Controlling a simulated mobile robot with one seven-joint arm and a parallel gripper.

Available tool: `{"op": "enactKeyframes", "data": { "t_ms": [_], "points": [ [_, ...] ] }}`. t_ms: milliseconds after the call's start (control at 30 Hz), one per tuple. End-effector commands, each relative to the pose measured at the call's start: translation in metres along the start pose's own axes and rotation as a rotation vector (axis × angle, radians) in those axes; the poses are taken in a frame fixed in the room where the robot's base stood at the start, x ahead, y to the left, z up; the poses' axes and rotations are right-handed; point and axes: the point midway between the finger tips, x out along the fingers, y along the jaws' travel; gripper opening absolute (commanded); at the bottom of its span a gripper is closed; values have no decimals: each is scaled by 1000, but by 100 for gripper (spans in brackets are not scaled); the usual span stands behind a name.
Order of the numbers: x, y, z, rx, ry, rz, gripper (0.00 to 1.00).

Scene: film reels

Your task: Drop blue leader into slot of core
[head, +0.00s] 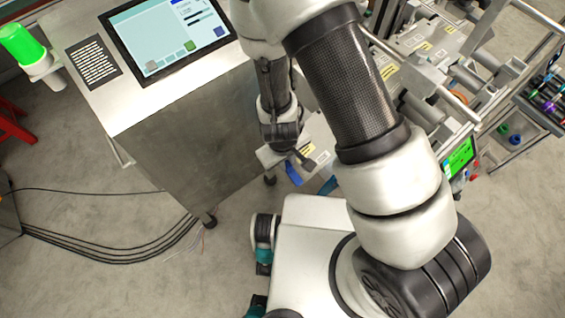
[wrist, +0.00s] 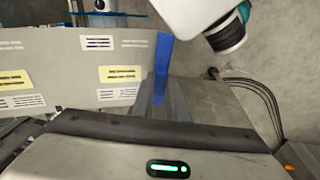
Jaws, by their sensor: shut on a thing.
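The blue leader is a flat blue strip. In the wrist view the leader (wrist: 163,54) sticks out beyond my fingertips, over the edge of a grey labelled panel. My gripper (wrist: 162,92) is shut on it. In the head view the leader (head: 293,174) hangs below my gripper (head: 298,157), just right of the steel cabinet. The part between the fingers is hidden. I cannot make out the core or its slot in either view.
A steel cabinet (head: 185,135) with a touchscreen (head: 168,38) stands at left. The grey panel (wrist: 45,60) carries white and yellow labels. A machine with rollers and a green screen (head: 459,157) is at right. Black cables (head: 110,240) lie on the floor.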

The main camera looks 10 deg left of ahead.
Motion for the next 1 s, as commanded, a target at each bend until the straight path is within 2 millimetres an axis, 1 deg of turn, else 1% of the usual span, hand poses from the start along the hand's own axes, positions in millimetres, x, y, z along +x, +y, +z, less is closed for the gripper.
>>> {"op": "enactKeyframes", "data": {
  "t_ms": [1000],
  "points": [
    [22, 42, -1, 1, 1, 1, 0]
  ]
}}
